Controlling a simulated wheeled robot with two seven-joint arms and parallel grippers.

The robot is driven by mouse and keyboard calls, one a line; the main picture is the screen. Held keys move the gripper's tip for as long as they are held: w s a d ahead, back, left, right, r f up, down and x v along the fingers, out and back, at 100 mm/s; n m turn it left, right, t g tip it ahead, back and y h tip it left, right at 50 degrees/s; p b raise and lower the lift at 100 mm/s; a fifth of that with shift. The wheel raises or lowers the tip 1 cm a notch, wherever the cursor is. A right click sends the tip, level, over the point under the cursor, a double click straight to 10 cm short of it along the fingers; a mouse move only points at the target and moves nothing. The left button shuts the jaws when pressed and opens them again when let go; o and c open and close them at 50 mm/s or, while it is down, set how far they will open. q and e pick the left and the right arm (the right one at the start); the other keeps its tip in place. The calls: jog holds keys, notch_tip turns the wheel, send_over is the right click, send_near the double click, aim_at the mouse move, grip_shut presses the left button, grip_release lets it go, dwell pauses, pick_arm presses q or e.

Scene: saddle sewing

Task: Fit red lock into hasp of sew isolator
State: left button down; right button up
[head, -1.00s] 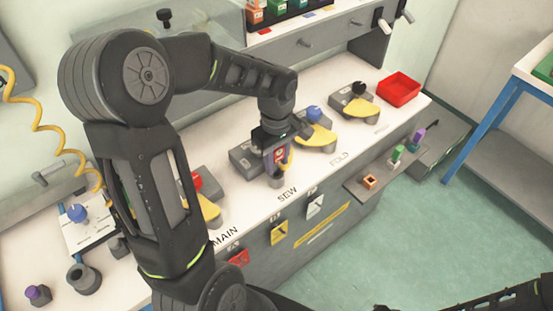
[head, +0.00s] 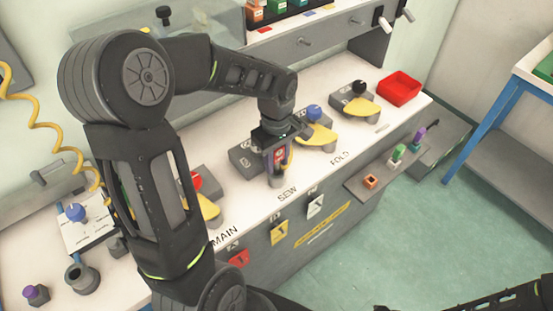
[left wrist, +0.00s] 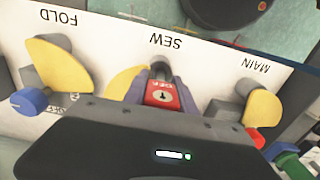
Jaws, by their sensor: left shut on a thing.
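My left gripper (head: 277,160) is over the SEW isolator (head: 243,158) on the white bench top. It is shut on the red lock (left wrist: 163,95), whose red face with a keyhole shows between the fingers in the left wrist view. The lock also shows small in the head view (head: 278,156). The isolator's yellow plate (left wrist: 124,82) shows beside the lock in the left wrist view. A grey piece lies just beyond the lock; the fingers and lock hide the hasp, so I cannot tell whether they engage. My right gripper is not clearly in view.
The MAIN isolator with a red knob (head: 197,181) stands to the left. The FOLD isolator with a blue knob (head: 315,112) stands to the right, with a black-knobbed one (head: 359,88) beyond it. A red tray (head: 399,88) sits at the far right end.

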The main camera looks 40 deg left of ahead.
pick_arm(q)
jog(key=shift+f+b, duration=0.55)
jog(key=shift+f, duration=0.15)
jog(key=c, duration=0.9)
grip_release()
jog(key=shift+s, duration=0.1)
notch_tip(320, 180, up, 8)
dwell(0.4)
